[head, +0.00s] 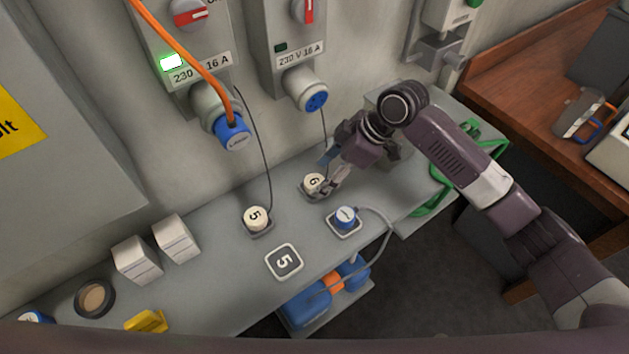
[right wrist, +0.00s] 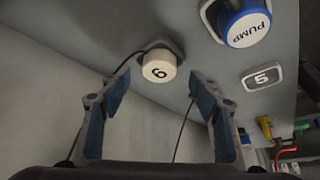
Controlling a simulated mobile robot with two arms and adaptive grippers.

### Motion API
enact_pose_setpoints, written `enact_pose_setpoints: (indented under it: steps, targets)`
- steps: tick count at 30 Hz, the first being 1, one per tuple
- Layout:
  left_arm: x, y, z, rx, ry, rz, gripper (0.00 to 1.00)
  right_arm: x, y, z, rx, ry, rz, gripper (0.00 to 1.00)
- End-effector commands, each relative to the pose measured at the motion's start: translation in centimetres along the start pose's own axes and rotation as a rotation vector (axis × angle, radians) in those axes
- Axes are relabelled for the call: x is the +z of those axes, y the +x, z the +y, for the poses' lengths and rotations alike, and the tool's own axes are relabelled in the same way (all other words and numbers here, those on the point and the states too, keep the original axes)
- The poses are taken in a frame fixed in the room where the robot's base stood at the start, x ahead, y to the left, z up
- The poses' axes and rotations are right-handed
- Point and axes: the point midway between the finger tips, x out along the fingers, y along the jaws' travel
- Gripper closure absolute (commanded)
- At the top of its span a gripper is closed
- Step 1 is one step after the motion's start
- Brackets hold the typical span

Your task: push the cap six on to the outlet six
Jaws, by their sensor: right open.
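Cap six (head: 313,182), a white round cap marked 6, sits on the grey bench. A thin black cord runs from it up toward outlet six (head: 314,97), a grey socket with a blue, uncovered face on the wall. My right gripper (head: 332,173) is open beside cap six, coming in from the right. In the right wrist view, cap six (right wrist: 159,67) lies just beyond and between the open fingertips (right wrist: 158,85), not gripped. Whether a finger touches it I cannot tell. My left gripper is not in view.
Cap five (head: 256,218) sits left of cap six on a cord. The blue pump plug (head: 346,216) with a grey cable stands in front. A blue plug with an orange cable (head: 234,133) fills the left outlet. White boxes (head: 137,258) stand at left.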

Motion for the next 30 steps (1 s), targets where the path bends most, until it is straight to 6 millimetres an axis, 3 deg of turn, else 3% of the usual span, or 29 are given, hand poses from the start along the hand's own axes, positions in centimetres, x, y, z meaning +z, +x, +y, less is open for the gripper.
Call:
enact_pose_setpoints:
  steps: [7,18,30]
  targets:
    - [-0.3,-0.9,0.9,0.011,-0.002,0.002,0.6,0.1,2.8,0.1,0.0,0.002,-0.001,0.43]
    - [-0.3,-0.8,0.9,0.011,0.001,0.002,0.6,0.2,2.9,0.1,0.001,0.001,-0.001,0.44]
    - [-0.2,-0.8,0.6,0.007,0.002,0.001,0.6,0.1,2.9,0.1,0.001,0.0,0.0,0.85]
